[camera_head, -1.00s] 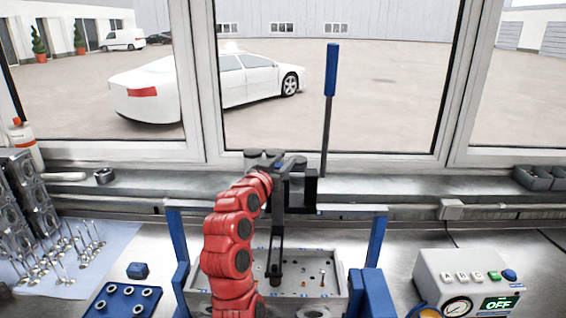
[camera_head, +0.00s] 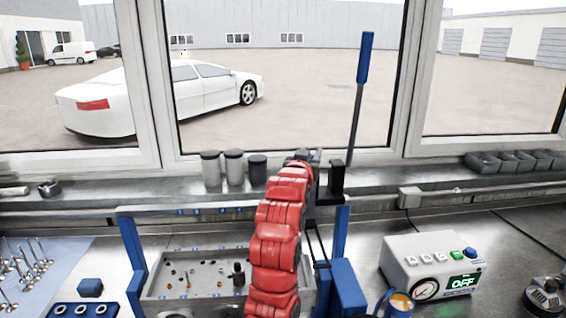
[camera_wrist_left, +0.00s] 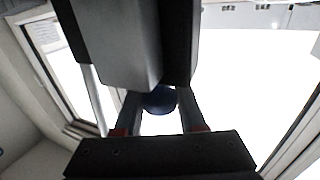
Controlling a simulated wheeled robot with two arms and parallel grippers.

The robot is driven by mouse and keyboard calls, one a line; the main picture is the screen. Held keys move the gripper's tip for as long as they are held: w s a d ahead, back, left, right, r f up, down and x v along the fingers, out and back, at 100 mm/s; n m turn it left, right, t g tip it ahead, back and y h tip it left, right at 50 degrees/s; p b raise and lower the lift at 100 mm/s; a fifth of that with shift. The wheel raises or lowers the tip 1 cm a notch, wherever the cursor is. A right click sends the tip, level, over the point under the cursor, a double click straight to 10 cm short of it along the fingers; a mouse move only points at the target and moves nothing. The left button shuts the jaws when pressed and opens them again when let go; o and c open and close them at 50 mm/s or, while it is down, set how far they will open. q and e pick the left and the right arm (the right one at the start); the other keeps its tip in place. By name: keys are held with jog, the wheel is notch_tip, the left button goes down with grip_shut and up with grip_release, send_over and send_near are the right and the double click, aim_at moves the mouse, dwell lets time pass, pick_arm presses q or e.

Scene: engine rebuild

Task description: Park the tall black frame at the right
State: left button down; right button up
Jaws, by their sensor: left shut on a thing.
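The tall black frame (camera_head: 337,182) shows just right of my red left arm in the head view. A thin lever with a blue handle (camera_head: 365,58) rises from it, leaning slightly right. My left gripper (camera_head: 312,163) is shut on the black frame, but the arm hides most of the grip and the frame's lower part. In the left wrist view, the gripper (camera_wrist_left: 158,112) has its fingers on either side of a dark blue round end, with dark blocks of the frame (camera_wrist_left: 135,40) filling the top. My right gripper is not in view.
A grey tray (camera_head: 195,254) with small parts stands between blue posts (camera_head: 133,253). Several canisters (camera_head: 234,167) line the sill behind. Bare bench shows around the box.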

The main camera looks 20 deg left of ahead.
pick_arm(q)
jog(key=w+d, duration=0.1)
jog(key=d, duration=0.1)
jog(key=shift+w+d+b, duration=0.35)
jog(key=c, duration=0.8)
grip_release()
jog(key=shift+d, duration=0.1)
jog(key=o, duration=0.3)
jog(key=shift+w+d, duration=0.1)
jog(key=shift+w, duration=0.05)
